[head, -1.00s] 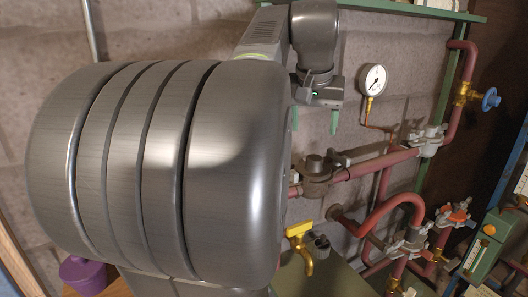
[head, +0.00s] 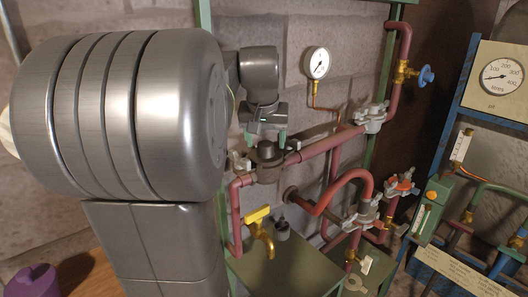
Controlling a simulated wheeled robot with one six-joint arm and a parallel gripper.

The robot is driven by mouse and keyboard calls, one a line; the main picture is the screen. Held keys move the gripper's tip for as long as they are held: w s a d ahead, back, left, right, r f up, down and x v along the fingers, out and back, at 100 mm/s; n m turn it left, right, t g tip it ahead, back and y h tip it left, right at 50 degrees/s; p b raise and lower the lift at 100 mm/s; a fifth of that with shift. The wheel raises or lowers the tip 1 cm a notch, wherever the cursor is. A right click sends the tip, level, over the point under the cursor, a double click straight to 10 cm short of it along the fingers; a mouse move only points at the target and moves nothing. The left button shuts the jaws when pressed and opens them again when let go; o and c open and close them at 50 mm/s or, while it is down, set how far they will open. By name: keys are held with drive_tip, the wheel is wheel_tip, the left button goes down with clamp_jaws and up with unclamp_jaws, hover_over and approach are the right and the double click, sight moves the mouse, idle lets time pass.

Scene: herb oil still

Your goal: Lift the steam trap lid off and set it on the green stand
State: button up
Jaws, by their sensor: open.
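The steam trap is a dark, round metal body on the red pipe, and its lid (head: 267,152) with a small knob sits on top. My gripper (head: 265,138) is open right above the lid, with its two green fingertips apart, one to each side of the knob. I cannot tell whether they touch it. A small dark fitting (head: 282,232) is at the stand's back edge.
Red pipes (head: 335,148) run right, with clamps and a pressure gauge (head: 316,63) above. A purple pot (head: 33,282) is at lower left. Much of the stand's top is clear.

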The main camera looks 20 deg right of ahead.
drive_tip(key=shift+x, duration=0.95)
drive_tip(key=shift+c, duration=0.2)
